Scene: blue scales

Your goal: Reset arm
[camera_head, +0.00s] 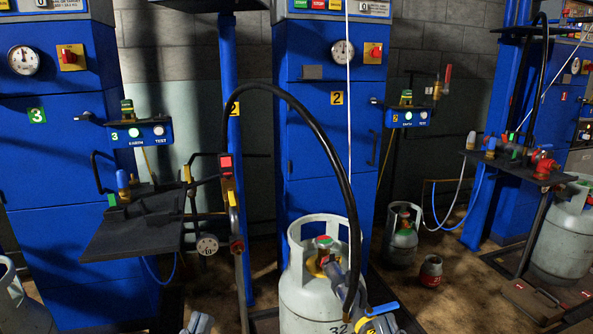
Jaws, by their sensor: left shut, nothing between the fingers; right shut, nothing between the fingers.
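My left gripper (199,323) shows at the bottom edge, left of the middle, only its grey upper part in view. It is shut and empty, below the dark shelf and apart from it. My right gripper (384,325) shows at the bottom edge, right of the large grey gas cylinder (310,298). It is shut and holds nothing. It lies close under a blue-handled filling head (372,311) at the end of a black hose (335,150). I cannot tell whether they touch. Most of both arms is out of view.
A dark shelf (130,237) with valves juts out at the left. Blue cabinets (325,130) stand behind. A smaller grey cylinder (401,240) and a small red one (431,270) stand on the brown floor. Another shelf (510,170) and cylinder (563,240) are at the right.

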